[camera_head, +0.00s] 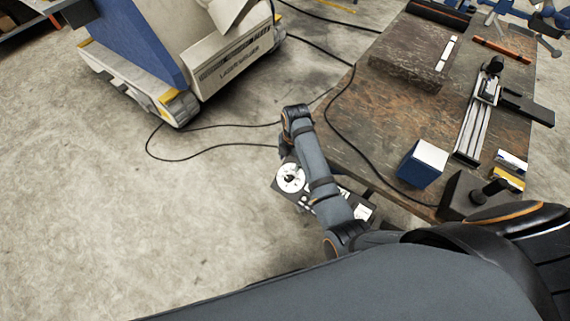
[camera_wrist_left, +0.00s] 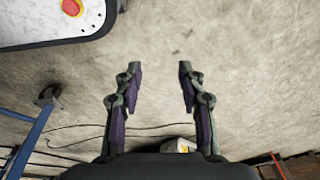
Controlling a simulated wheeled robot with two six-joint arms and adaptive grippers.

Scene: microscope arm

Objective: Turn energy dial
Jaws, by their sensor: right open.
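A dark control box (camera_head: 323,214) with a white round dial (camera_head: 290,178) shows in the head view, beside the near left edge of the workbench. The dial has a dark centre. My right arm crosses over the box and hides part of it. My right gripper (camera_head: 286,154) is close by the dial, largely hidden by the arm; its fingertips are not clear, and I cannot tell whether it touches the dial. In the left wrist view my left gripper (camera_wrist_left: 160,76) is open and empty, with bare floor between its fingers.
The brown workbench (camera_head: 390,110) holds a blue and white box (camera_head: 422,163), a metal rail (camera_head: 474,125) and a flat dark slab (camera_head: 415,55). A large white and blue machine (camera_head: 200,50) stands at the upper left. Black cables (camera_head: 225,125) run across the floor. The floor at left is clear.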

